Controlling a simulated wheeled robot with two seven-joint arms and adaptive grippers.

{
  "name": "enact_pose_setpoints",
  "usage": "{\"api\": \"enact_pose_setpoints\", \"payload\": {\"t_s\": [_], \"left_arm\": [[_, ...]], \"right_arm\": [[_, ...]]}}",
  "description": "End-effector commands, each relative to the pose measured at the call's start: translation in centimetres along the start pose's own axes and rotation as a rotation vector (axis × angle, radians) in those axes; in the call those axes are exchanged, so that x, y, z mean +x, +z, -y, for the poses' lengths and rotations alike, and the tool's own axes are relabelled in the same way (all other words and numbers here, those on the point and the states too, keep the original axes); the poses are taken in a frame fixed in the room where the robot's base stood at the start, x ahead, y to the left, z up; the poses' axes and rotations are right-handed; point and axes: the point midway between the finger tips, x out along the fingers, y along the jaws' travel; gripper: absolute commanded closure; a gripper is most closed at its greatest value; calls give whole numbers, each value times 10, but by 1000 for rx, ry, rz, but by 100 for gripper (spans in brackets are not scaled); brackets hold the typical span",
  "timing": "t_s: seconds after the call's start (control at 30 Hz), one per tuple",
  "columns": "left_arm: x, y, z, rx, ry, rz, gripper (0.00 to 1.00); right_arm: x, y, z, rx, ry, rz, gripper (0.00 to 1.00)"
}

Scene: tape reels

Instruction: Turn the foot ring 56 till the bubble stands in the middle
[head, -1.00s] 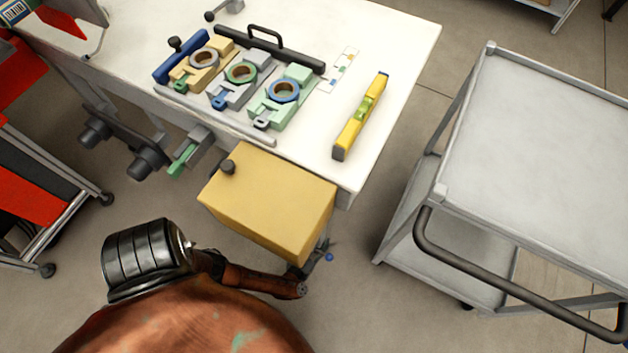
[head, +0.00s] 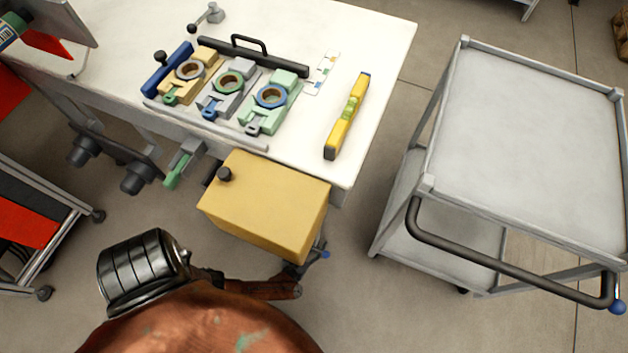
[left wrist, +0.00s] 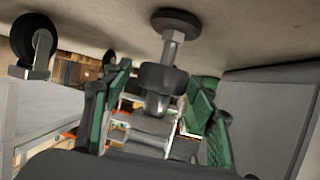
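In the left wrist view a threaded metal foot with a round dark pad comes from the pale surface at the top of the picture. A dark foot ring (left wrist: 163,78) sits around its stem. My left gripper (left wrist: 160,105) has green-padded fingers, one on each side of the ring, with a gap showing at the left finger; I see no firm contact. In the head view a yellow level (head: 347,116) with a green vial lies on the white table (head: 385,60). Its bubble is too small to read. The number 56 is not readable. My right gripper is not in view.
Several reel holders and a black-handled bar (head: 255,58) occupy the table's left part. A yellow box (head: 265,205) stands at the table's front edge. A grey trolley (head: 530,130) stands to the right, with a floor gap between. A caster (left wrist: 35,40) shows in the left wrist view.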

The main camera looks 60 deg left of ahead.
Motion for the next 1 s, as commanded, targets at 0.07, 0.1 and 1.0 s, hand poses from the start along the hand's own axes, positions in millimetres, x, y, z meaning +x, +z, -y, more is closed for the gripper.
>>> {"api": "enact_pose_setpoints", "payload": {"t_s": [0.07,0.1,1.0], "left_arm": [[0,-1,0,0,-1,-2,44],[1,-1,0,1,-1,-2,44],[-75,-1,1,1,-1,-2,44]], "right_arm": [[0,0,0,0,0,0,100],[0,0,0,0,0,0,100],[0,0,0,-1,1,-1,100]]}}
